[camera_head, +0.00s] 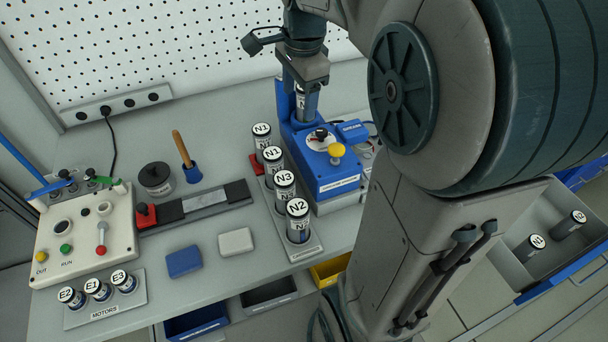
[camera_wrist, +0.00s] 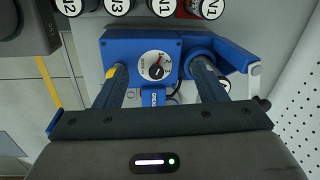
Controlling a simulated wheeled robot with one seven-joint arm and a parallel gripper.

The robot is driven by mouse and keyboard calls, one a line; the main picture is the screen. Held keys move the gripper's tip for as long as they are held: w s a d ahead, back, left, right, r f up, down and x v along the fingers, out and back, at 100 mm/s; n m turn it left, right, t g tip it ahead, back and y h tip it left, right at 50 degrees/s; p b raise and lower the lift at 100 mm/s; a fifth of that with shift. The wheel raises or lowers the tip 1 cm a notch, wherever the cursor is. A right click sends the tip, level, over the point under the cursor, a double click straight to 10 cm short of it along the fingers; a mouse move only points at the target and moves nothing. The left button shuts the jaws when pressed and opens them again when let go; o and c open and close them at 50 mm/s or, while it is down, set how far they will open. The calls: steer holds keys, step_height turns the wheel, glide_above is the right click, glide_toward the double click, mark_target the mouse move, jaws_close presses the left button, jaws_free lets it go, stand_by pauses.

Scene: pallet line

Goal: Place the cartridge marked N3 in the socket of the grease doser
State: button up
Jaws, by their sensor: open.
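The grease doser (camera_head: 335,172) is blue, with a dial and a yellow knob, and stands on the bench. My gripper (camera_head: 304,82) is above this end of the doser. In the wrist view its fingers (camera_wrist: 160,82) are open and apart over the doser (camera_wrist: 128,48), with no cartridge visible between them. A row of cartridges stands in a rack (camera_head: 312,246); one marked N3 (camera_head: 285,180) is between N1 (camera_head: 273,154) and N2 (camera_head: 298,208).
A control box (camera_head: 85,230) and a motors rack (camera_head: 105,308) with E-marked cartridges are at left. A blue block (camera_head: 184,261) and a white block (camera_head: 236,242) lie mid-bench. A grey bin (camera_head: 550,255) with two cartridges is at right. A perforated wall (camera_head: 180,50) is behind.

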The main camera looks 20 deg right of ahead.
steer(key=s+a+f+n, duration=0.1)
steer(key=s+f+n, duration=0.1)
steer(key=s+n, duration=0.2)
steer(key=s+a+f+n+t, duration=0.1)
steer(key=s+a+f+n, duration=0.1)
steer(key=s+n, duration=0.3)
steer(key=s+a+f+n, duration=0.2)
steer(key=s+n, duration=0.3)
steer(key=n, duration=0.1)
steer(key=shift+s+f+t, duration=0.15)
steer(key=shift+f+t, duration=0.05)
steer(key=shift+t, duration=0.1)
steer(key=shift+s+a+f+n, duration=0.1)
steer(key=shift+s+f+n, duration=0.3)
steer(key=shift+n, duration=0.4)
